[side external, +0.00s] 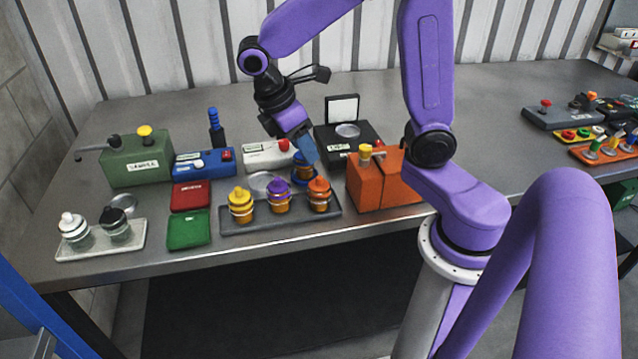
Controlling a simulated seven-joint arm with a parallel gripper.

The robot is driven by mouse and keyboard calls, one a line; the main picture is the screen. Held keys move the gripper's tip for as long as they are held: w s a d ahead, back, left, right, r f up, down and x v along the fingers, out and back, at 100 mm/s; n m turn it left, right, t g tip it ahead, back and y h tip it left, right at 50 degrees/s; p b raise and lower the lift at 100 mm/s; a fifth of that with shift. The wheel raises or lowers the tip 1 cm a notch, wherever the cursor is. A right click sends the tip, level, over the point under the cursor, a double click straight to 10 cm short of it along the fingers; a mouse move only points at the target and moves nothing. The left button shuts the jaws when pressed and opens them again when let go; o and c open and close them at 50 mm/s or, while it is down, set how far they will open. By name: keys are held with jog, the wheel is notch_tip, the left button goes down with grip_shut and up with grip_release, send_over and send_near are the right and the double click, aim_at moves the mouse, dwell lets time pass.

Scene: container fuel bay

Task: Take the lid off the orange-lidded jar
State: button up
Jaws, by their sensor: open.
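The orange-lidded jar (319,197) stands upright at the right end of a grey tray (290,225). Its lid (319,184) sits on top of the jar. A purple-lidded jar (278,197) and a yellow-lidded jar (241,206) stand to its left on the same tray. My gripper (308,158) is open, pointing down above and behind the orange-lidded jar, and appears apart from it.
An orange box (366,188) stands close to the right of the tray. A black scale (340,137) is behind. A green box (135,160), red and green cases, and a light tray (101,240) with two jars are at left.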

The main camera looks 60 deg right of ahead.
aim_at(319, 177)
jog(key=x, duration=0.2)
jog(key=shift+s+d+f, duration=0.1)
jog(key=shift+f, duration=0.25)
jog(key=shift+s+a+x, duration=0.1)
jog(key=shift+a+x, duration=0.05)
jog(key=shift+x, duration=1.2)
jog(key=shift+s+a+x, duration=0.1)
jog(key=shift+a+x, duration=0.1)
jog(key=shift+x, duration=1.1)
jog(key=shift+f, duration=0.1)
grip_shut()
